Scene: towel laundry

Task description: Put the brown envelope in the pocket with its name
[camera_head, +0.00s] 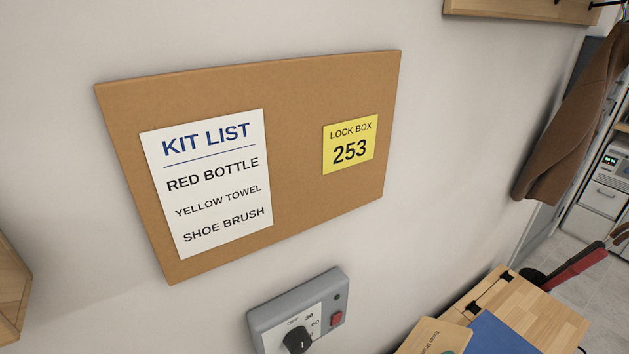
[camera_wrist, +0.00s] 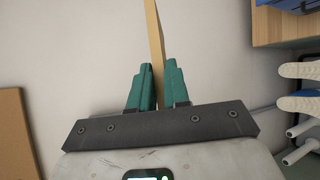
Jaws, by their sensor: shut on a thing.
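In the wrist view my gripper (camera_wrist: 160,74) has its teal fingers shut on a thin tan piece, the brown envelope (camera_wrist: 153,30), seen nearly edge-on. It stands up past the fingertips and runs out of the top of the picture. Its name cannot be read from this side. My gripper is not seen in the head view. No pocket can be made out.
A cork board (camera_head: 300,90) on the wall bears a kit list (camera_head: 215,223) and a yellow "LOCK BOX 253" note (camera_head: 350,145). Below is a grey dial box (camera_head: 335,287). A wooden top (camera_head: 535,312) with a blue flat thing (camera_head: 500,337) stands lower right. A brown coat (camera_head: 575,125) hangs at right.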

